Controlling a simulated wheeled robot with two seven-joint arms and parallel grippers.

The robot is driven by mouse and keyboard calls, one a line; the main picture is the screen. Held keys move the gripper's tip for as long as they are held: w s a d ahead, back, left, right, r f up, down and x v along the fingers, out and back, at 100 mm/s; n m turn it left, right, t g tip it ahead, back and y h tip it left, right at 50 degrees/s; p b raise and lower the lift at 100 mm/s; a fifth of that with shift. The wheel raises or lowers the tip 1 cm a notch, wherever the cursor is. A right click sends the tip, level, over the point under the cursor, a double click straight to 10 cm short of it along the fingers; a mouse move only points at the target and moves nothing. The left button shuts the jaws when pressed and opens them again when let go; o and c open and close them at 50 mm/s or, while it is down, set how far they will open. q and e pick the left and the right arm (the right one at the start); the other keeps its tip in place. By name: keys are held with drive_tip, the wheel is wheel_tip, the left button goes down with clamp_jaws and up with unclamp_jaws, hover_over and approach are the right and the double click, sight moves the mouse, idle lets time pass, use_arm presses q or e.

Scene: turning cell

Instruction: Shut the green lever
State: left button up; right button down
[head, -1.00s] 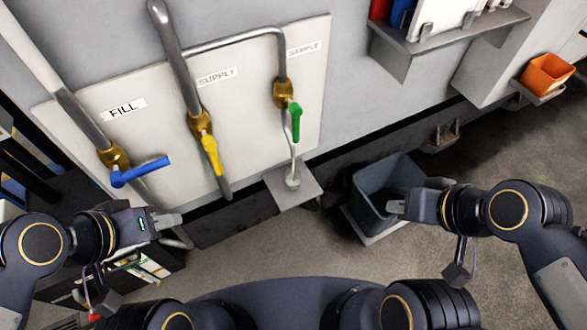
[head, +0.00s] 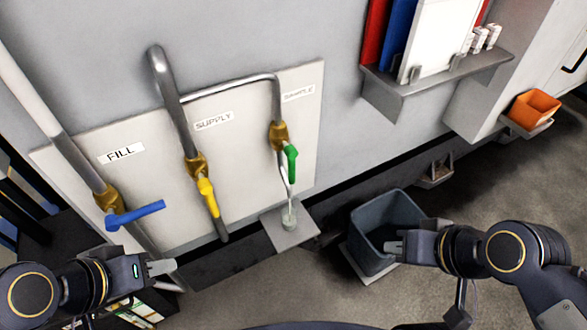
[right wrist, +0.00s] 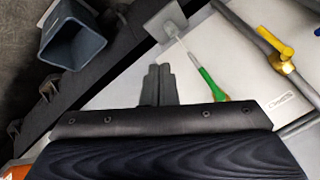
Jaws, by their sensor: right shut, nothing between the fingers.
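The green lever (head: 291,163) hangs down along the thin sample pipe, below a brass valve (head: 279,136) under the SAMPLE label (head: 299,93). It also shows in the right wrist view (right wrist: 212,84), beyond and to the right of the fingertips. My right gripper (head: 393,247) is shut and empty, in front of the grey bin, below and right of the lever and apart from it. Its two fingers show close together in the right wrist view (right wrist: 158,84). My left gripper (head: 162,267) looks shut and empty, below the blue lever.
A blue lever (head: 135,214) sticks out sideways at FILL; a yellow lever (head: 208,197) hangs down at SUPPLY. A small grey ledge (head: 289,232) is below the sample pipe. A grey bin (head: 372,226) stands right of it. A shelf (head: 435,80) and orange bin (head: 535,107) are further right.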

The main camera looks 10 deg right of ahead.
idle(0.3)
drive_tip(key=c, duration=2)
unclamp_jaws()
drive_tip(key=shift+c, duration=0.2)
drive_tip(key=o, duration=0.6)
drive_tip(key=a+f+m+y+b, duration=0.1)
drive_tip(key=w+a+m+g+y+b, duration=0.1)
drive_tip(key=a, duration=0.1)
drive_tip(key=a+f+m+y+b, duration=0.1)
drive_tip(key=shift+w+a+f, duration=0.15)
drive_tip(key=shift+a+f, duration=0.1)
drive_tip(key=shift+f, duration=0.05)
drive_tip(key=shift+o, duration=0.2)
drive_tip(key=m+t+y+b, duration=0.5)
drive_tip(key=m+y+b, duration=0.4)
drive_tip(key=m, duration=1.1)
approach(291, 170)
drive_tip(key=x, duration=0.3)
drive_tip(key=shift+h, duration=0.4)
drive_tip(key=x, duration=0.5)
drive_tip(key=b+x, duration=0.1)
drive_tip(key=x, duration=0.1)
drive_tip(key=shift+w+f, duration=0.3)
drive_tip(key=shift+w, duration=0.15)
drive_tip(key=shift+c, duration=0.3)
